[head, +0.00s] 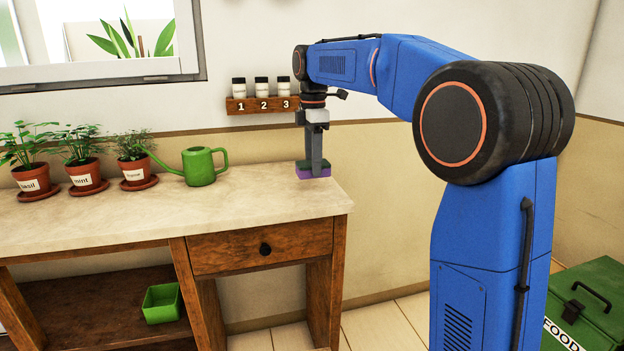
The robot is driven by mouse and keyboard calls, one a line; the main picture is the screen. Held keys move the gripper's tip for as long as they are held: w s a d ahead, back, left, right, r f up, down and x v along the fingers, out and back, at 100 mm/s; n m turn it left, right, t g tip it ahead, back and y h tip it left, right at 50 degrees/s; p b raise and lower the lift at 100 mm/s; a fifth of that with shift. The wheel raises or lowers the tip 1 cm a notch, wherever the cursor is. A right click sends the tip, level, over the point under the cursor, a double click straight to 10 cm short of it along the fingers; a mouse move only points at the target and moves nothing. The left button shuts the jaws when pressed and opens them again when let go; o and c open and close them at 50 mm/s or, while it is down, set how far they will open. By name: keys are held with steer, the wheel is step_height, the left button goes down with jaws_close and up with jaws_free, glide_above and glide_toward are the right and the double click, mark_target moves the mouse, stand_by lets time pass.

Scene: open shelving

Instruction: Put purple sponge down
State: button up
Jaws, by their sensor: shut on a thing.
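The purple sponge (313,174) has a dark green top layer and is at the back right end of the pale countertop (270,199). My gripper (315,166) points straight down and is shut on the sponge from above. The sponge is at the level of the countertop; I cannot tell whether its underside touches the surface or is slightly above it.
A green watering can (199,166) and potted plants labelled basil (34,178), mint (85,174) and a third (134,170) stand to the left. A wall rack (262,105) with numbered jars is behind. A green bin (161,303) sits on the lower shelf. The counter's front is clear.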

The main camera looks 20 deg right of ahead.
steer(key=shift+f, duration=2.45)
steer(key=shift+f, duration=0.1)
steer(key=o, duration=1.3)
steer(key=shift+o, duration=0.2)
step_height(320, 180, up, 12)
steer(key=shift+r, duration=0.1)
